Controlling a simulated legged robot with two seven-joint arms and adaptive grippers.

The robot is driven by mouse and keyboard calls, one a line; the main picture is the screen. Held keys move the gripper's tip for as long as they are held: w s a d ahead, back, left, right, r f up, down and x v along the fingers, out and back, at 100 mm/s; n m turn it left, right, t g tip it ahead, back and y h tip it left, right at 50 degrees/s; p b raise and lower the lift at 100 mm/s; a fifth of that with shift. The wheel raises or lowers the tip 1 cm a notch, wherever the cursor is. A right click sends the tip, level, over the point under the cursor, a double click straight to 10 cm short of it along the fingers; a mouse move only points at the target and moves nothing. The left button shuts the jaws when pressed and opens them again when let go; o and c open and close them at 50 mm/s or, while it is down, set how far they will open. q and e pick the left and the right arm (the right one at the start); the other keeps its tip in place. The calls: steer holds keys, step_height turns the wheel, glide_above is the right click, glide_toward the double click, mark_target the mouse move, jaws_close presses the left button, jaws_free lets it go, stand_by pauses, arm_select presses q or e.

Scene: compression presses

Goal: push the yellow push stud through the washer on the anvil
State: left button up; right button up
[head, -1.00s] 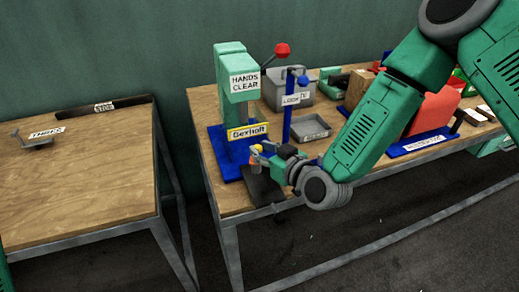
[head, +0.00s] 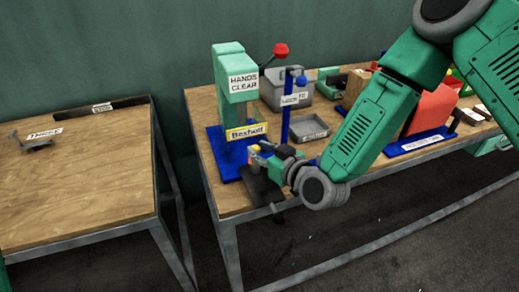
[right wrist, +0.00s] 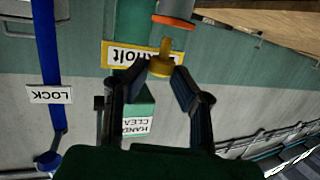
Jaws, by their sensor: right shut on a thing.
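The yellow push stud (right wrist: 162,66) is between the fingertips of my right gripper (right wrist: 160,72), which is shut on it. Its narrow stem points toward an orange ring (right wrist: 174,21), seemingly the washer, on a grey round part (right wrist: 178,7), seemingly the anvil. The right wrist view is upside down, so the ring lies below the stud. I cannot tell whether the stem tip touches the ring or enters its hole. In the head view my right gripper (head: 256,152) is at the front of the green press (head: 228,70). My left gripper is not in view.
A blue post (head: 286,115) with a LOCK tag and a grey tray (head: 310,128) stand right of the press. A red-knobbed lever (head: 281,50) rises behind it. A grey bin (head: 290,88) is further back. The left table (head: 80,190) is mostly clear.

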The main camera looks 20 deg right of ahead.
steer(key=shift+f+b, duration=1.05)
steer(key=shift+f, duration=0.4)
steer(key=o, duration=1)
steer(key=shift+s, duration=0.1)
steer(key=shift+s+d, duration=0.15)
steer(key=shift+s, duration=0.15)
steer(key=v, duration=1.1)
steer(key=shift+s, duration=0.1)
